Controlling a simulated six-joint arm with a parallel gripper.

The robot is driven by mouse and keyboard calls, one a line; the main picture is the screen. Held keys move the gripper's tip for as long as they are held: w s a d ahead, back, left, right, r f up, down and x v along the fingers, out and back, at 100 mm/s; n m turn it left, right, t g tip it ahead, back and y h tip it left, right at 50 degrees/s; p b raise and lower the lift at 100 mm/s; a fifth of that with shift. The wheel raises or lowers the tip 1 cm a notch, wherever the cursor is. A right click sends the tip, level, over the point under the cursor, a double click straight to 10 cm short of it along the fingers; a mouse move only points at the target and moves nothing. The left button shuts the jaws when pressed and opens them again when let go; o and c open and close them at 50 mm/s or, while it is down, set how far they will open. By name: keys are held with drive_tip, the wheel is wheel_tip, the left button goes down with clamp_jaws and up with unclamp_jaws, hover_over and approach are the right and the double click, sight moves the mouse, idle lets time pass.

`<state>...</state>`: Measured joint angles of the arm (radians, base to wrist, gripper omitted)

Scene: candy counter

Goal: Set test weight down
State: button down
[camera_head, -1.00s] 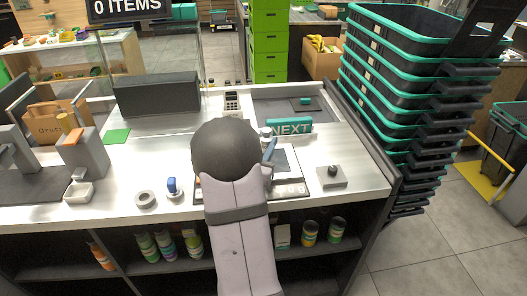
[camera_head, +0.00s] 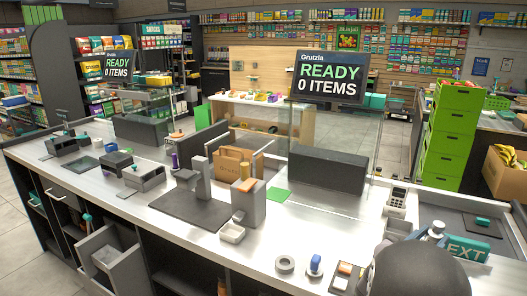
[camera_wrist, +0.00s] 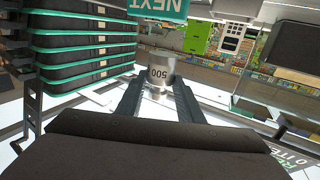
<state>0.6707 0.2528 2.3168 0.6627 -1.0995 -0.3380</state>
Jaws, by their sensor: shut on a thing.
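The test weight (camera_wrist: 160,76) is a silver cylinder marked 500, seen upside down in the wrist view. My gripper (camera_wrist: 159,90) is shut on it, with one dark finger on each side. In the head view a small silver thing (camera_head: 436,231), probably the weight, shows beside the NEXT sign, just past my dark arm link. I cannot tell how far the weight is above the counter (camera_head: 330,228).
The teal NEXT sign (camera_head: 467,248) stands close to the weight. A card terminal (camera_head: 397,198) and a dark box (camera_head: 327,170) stand behind. A grey ring (camera_head: 285,264) and a blue-handled stamp (camera_head: 315,265) are on the counter. Stacked baskets (camera_wrist: 85,45) show in the wrist view.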

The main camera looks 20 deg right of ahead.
drive_tip(key=w+a+r+n+t+y, duration=0.3)
drive_tip(key=w+a+r+n+t, duration=0.3)
drive_tip(key=w+r, duration=0.25)
drive_tip(key=w+a+f+n+t+y, duration=0.2)
drive_tip(key=w+a+n+t+y, duration=0.1)
drive_tip(key=a+y, duration=0.3)
drive_tip(key=w+a+f+n+t+y, duration=0.2)
drive_tip(key=w+a+t+y, duration=0.1)
drive_tip(key=a, duration=0.5)
drive_tip(key=s+a+f+n+y+p, duration=0.2)
drive_tip(key=a+f+n+y, duration=0.5)
drive_tip(key=a+f+y, duration=0.6)
drive_tip(key=s+a+f+n+g+y+p, duration=0.1)
drive_tip(key=s+a+f+p, duration=0.3)
drive_tip(key=s+a+f, duration=0.4)
wheel_tip(320, 180, down, 4)
drive_tip(key=shift+s+a+r+n+g, duration=0.15)
drive_tip(key=shift+s+a+n+g, duration=0.2)
drive_tip(key=shift+a+n, duration=0.35)
drive_tip(key=shift+w+a, duration=0.1)
